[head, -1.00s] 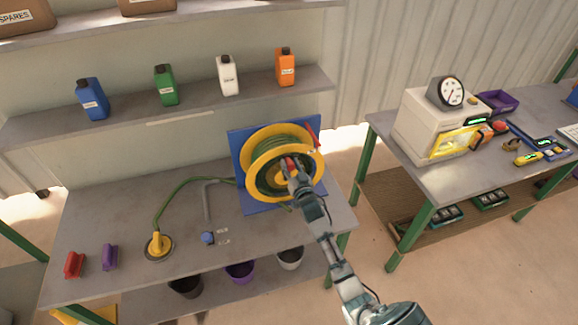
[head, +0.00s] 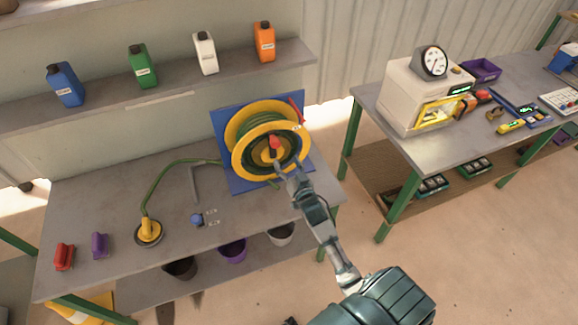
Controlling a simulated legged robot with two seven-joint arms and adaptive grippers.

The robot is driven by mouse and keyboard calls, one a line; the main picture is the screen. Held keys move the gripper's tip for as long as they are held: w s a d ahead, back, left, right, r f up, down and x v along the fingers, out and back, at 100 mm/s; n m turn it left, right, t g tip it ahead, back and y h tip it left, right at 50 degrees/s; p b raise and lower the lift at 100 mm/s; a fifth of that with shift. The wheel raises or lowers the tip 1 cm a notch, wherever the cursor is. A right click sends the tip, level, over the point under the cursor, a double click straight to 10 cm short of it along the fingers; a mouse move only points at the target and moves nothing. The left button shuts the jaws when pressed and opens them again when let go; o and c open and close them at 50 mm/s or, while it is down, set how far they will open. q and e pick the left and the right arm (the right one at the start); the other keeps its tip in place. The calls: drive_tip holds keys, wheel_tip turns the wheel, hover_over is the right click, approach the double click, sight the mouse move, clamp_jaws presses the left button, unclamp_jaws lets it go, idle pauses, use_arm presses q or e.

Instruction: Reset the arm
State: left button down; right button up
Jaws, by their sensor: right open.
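My right gripper (head: 287,172) is open and empty in the head view, just in front of the lower part of the yellow hose reel (head: 243,147). The reel has a green hose wound on it and is mounted on a blue board (head: 222,122). A red knob (head: 274,142) at the reel's centre is in plain view, a little above my fingertips and apart from them as far as I can tell. My right arm reaches up from the bottom right. My left gripper is not in view.
The green hose runs left to a yellow round nozzle base (head: 148,233) on the grey bench (head: 100,190). A red block (head: 64,257) and a purple block (head: 99,245) stand at the left. Bottles line the shelf above. A second bench (head: 420,150) carries a press machine (head: 405,95).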

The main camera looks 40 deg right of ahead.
drive_tip(key=shift+s+d+f, duration=0.15)
drive_tip(key=shift+s+d, duration=0.2)
drive_tip(key=shift+s, duration=0.35)
drive_tip(key=shift+a, duration=0.25)
